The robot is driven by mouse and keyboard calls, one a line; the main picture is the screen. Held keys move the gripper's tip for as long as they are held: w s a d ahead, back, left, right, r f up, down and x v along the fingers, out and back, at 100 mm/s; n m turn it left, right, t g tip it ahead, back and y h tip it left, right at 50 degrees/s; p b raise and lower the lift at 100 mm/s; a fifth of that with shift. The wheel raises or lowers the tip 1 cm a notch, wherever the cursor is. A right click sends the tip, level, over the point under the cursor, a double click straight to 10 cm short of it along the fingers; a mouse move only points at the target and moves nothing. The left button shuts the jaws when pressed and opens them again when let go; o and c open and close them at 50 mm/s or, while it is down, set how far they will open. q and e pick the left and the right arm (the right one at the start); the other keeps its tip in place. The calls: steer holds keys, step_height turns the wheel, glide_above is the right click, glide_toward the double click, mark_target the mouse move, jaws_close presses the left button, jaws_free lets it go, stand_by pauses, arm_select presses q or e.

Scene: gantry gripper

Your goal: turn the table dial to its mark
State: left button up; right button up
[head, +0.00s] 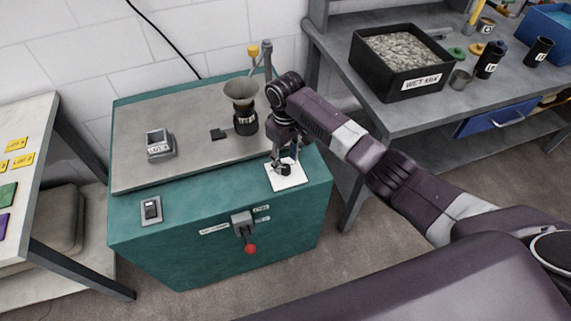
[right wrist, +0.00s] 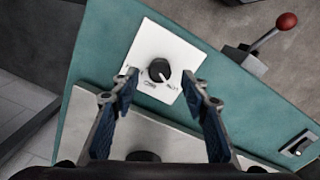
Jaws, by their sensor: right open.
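The table dial is a round black knob (right wrist: 159,70) on a white plate (right wrist: 150,48) with small printed marks, set in the teal cabinet top. A pale pointer line shows on the knob; the print is too small to read. In the head view the white plate (head: 287,178) is at the cabinet's right front corner, and my gripper partly covers the knob. My right gripper (head: 285,165) is above the plate, pointing down. In the right wrist view its fingers (right wrist: 165,88) are apart, with the knob between and beyond their tips. No contact is visible. My left gripper is not in view.
The teal cabinet (head: 170,255) carries a funnel on a black container (head: 245,122), a small display box (head: 159,144), a rocker switch (head: 151,210) and a red-knobbed lever (head: 250,248) on its front. A grey bench with a black bin (head: 375,72) stands at right.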

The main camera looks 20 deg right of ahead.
mark_target(286, 167)
steer(key=shift+f, duration=1.55)
steer(key=shift+c, duration=0.7)
jaws_close()
